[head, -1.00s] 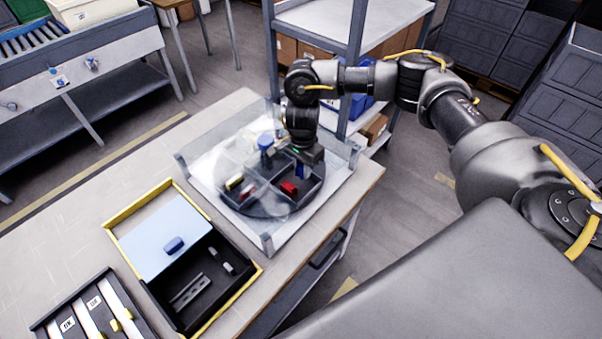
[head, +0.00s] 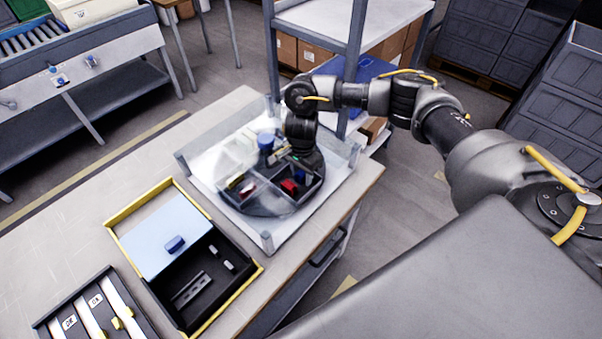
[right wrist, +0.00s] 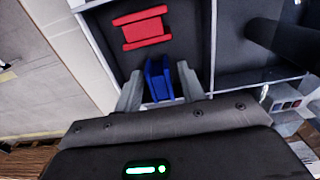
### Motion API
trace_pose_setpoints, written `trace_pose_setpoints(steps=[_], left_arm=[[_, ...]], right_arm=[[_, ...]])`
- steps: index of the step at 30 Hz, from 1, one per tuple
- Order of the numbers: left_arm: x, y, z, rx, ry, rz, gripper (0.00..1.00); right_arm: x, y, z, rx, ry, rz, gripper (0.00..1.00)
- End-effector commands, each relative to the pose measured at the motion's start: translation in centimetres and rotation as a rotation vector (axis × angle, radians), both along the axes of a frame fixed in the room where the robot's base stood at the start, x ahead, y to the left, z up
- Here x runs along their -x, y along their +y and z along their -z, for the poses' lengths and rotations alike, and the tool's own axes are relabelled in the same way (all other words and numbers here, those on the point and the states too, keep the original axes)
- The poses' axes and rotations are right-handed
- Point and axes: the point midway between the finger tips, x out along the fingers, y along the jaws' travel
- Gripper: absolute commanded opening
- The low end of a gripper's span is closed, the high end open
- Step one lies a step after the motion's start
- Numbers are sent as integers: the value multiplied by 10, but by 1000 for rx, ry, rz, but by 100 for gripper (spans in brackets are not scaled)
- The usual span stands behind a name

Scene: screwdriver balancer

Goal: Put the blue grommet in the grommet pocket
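The blue grommet (right wrist: 159,79) lies in a dark compartment beside a red H-shaped part (right wrist: 142,30) in the right wrist view. My right gripper (right wrist: 160,88) is open, with one finger on each side of the grommet and a thin gap showing on both sides. I cannot make out which place is the grommet pocket. My left gripper is not in view.
Clear low walls (head: 268,240) surround the round tray, and a blue-topped post (head: 265,141) stands in it. A yellow-rimmed black box (head: 205,318) with a pale blue sliding cover (head: 160,235) is to the left. A labelled slotted rack (head: 75,325) stands at the front. Bare table lies left.

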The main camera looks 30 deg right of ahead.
Motion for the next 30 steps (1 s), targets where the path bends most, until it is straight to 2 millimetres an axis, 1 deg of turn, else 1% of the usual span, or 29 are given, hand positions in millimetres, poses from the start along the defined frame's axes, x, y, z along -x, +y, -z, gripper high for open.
trace_pose_setpoints(steps=[8, 12, 13, 17, 24, 27, 30], left_arm=[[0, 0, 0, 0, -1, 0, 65], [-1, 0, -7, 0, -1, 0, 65], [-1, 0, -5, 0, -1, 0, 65], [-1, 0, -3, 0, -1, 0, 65], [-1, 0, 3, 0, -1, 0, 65], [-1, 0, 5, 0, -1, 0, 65], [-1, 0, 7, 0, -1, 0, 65]], right_arm=[[0, 0, -1, 0, 0, 0, 44], [0, 0, -7, 0, -1, 0, 44], [-1, 0, -9, 0, -3, -2, 44], [-1, 0, -31, 1, -6, -4, 44], [-1, -1, -80, 2, -6, -2, 44], [-1, 0, -97, 2, -5, -1, 44], [-1, 0, -110, 0, -3, -1, 44]])
